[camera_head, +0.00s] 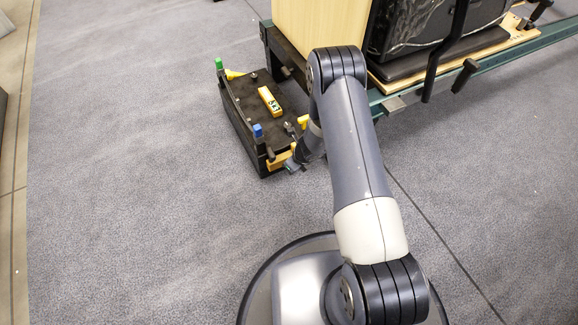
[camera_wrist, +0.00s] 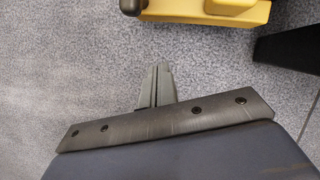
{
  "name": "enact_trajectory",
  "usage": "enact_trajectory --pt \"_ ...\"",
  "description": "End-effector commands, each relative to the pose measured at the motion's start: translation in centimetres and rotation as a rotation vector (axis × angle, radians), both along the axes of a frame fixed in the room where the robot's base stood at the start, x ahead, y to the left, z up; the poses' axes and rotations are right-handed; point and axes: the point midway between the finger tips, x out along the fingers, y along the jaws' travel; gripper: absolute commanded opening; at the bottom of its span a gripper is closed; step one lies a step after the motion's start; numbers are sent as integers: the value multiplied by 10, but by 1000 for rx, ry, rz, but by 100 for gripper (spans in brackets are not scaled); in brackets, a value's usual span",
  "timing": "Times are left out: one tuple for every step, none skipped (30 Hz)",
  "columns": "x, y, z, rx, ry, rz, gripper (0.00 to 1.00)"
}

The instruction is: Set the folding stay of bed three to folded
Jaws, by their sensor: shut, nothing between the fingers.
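A black box-like unit (camera_head: 262,120) stands on the floor at the end of a reformer bed. It carries a green-tipped post (camera_head: 219,64), a blue-tipped post (camera_head: 258,131) and several yellow parts. I cannot tell which part is the folding stay, and no bed number is legible. My gripper (camera_head: 291,167) is low at the unit's near right corner, beside a yellow piece (camera_head: 278,160). In the wrist view my gripper (camera_wrist: 158,70) is shut and empty over carpet. A yellow part (camera_wrist: 235,10) with a dark end lies beyond its tips, apart from them in the picture.
The reformer bed has a green-grey rail (camera_head: 490,62), a wooden panel (camera_head: 318,22) and a black padded part (camera_head: 420,40). A small yellow block (camera_head: 269,101) lies on the unit's top. My arm hides part of the bed. Carpet (camera_head: 120,180) is clear to the left.

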Motion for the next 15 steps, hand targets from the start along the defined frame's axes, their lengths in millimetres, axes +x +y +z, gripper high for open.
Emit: enact_trajectory --pt "-3 -2 11 0 0 -1 0" --pt "-5 -2 16 -1 -1 0 0" --pt "-7 -3 21 0 0 -1 0" --pt "-8 -4 24 0 0 -1 0" --pt "-9 -4 27 1 0 -2 0" --pt "-10 -5 30 0 0 -1 0" --pt "-11 -5 31 0 0 -1 0" --pt "-12 -5 33 0 1 -1 0" --pt "-13 -6 34 0 1 -1 0" --pt "-13 -6 35 -1 1 0 0" --pt "-14 -6 35 -1 1 0 0" --pt "-14 -6 36 -1 1 0 0" --pt "-14 -6 35 -1 1 0 0" --pt "-14 -6 35 -1 1 0 0" --pt "-14 -6 35 -1 1 0 0"
